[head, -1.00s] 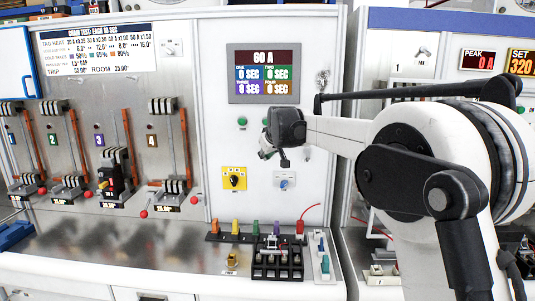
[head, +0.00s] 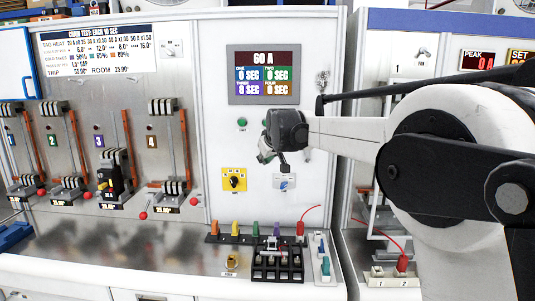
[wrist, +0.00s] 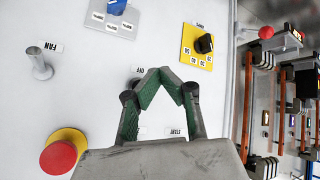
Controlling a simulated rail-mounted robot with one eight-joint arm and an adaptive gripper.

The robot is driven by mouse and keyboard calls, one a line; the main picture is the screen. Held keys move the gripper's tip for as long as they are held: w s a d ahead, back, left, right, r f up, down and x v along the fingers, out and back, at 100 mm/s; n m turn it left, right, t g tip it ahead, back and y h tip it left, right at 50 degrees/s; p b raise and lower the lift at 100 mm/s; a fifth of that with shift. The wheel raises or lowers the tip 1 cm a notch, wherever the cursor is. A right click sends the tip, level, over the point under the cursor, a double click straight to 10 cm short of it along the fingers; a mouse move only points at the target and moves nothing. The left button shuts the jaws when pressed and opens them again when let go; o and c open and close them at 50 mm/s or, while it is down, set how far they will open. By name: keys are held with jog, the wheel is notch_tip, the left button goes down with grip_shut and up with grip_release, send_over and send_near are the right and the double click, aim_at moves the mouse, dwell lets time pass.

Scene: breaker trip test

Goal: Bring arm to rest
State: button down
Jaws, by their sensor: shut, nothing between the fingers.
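My arm reaches in from the right in the head view, with my gripper (head: 272,157) hanging in front of the white test cabinet (head: 210,120), below the display. In the wrist view my gripper (wrist: 163,75) has its green-padded fingertips together with nothing between them. Behind it lies the white panel (wrist: 90,85). The yellow-plated selector knob (wrist: 204,43) and a blue knob (wrist: 116,6) are apart from the fingers. Labels reading START and OFF show by the fingers; whatever is directly behind the fingers is hidden.
A red button on a yellow base (wrist: 58,157) and a metal FAN toggle (wrist: 40,68) stick out from the panel. Breaker stations (head: 110,175) stand at the left. The bench (head: 120,245) carries colored terminals (head: 235,228) and a black block (head: 277,262). A display (head: 264,74) reads 60 A.

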jog(key=shift+s, duration=0.1)
jog(key=s+d+m+h+b, duration=0.1)
jog(key=s+d, duration=0.5)
jog(key=s, duration=0.3)
jog(key=s+d+f+m+g+b, duration=0.1)
jog(key=s+d+m, duration=0.1)
jog(key=s+d, duration=0.55)
jog(key=s+d+m+h+b, duration=0.1)
jog(key=s+d, duration=0.3)
jog(key=s, duration=0.6)
jog(key=s+d+f+m, duration=0.1)
jog(key=s+d+f, duration=0.2)
jog(key=s+f, duration=0.2)
jog(key=s+d+f+m+b, duration=0.1)
jog(key=s+f, duration=0.5)
jog(key=s, duration=0.6)
jog(key=s+d+f+m+g+h+b, duration=0.1)
jog(key=s+d+f, duration=0.3)
jog(key=s, duration=0.5)
notch_tip(320, 180, down, 2)
jog(key=shift+d+f, duration=0.1)
jog(key=shift+d, duration=0.25)
